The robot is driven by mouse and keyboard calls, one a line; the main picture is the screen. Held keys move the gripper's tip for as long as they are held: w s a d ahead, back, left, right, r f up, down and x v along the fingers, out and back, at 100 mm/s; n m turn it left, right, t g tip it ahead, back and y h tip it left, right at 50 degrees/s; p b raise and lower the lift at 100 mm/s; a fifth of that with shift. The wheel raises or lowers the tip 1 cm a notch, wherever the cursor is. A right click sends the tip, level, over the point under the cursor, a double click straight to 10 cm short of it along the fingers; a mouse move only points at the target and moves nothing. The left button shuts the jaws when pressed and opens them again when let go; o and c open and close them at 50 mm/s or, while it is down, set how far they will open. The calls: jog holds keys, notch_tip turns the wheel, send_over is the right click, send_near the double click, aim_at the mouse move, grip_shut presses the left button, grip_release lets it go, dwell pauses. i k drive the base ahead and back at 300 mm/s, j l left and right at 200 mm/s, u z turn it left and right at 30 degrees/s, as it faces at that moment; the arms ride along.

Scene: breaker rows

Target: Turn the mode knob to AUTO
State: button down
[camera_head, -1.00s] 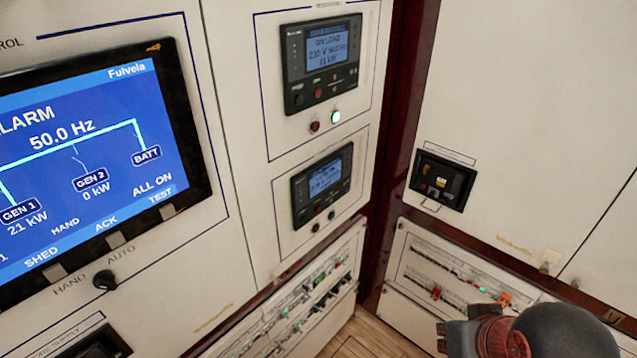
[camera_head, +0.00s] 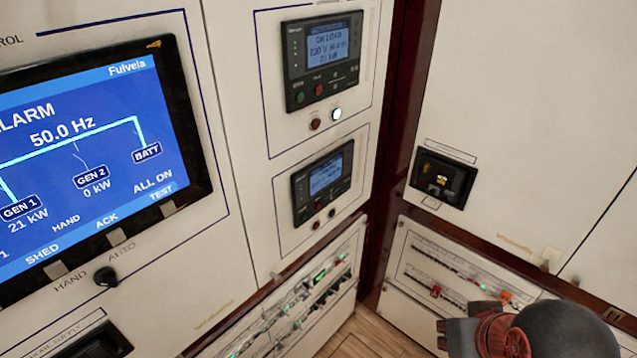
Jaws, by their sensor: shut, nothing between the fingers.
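The mode knob (camera_head: 105,277) is a small black round knob below the large screen, at the lower left of the head view. The printed word HAND is at its lower left and AUTO at its upper right. The knob is too small to tell for sure which way its pointer faces. The blue screen (camera_head: 80,160) shows ALARM, 50.0 Hz and the word HAND near its lower edge. My gripper's fingers are not in view. Part of my arm (camera_head: 530,330) shows at the lower right, far from the knob.
Two small controllers, the upper (camera_head: 324,62) and the lower (camera_head: 323,184), sit right of the screen. Breaker rows (camera_head: 300,305) lie below them, with another breaker panel (camera_head: 440,270) on the right wall. A dark recessed unit (camera_head: 92,345) is below the knob. The space before the knob looks clear.

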aim_at(106, 277)
jog(key=u, duration=2.05)
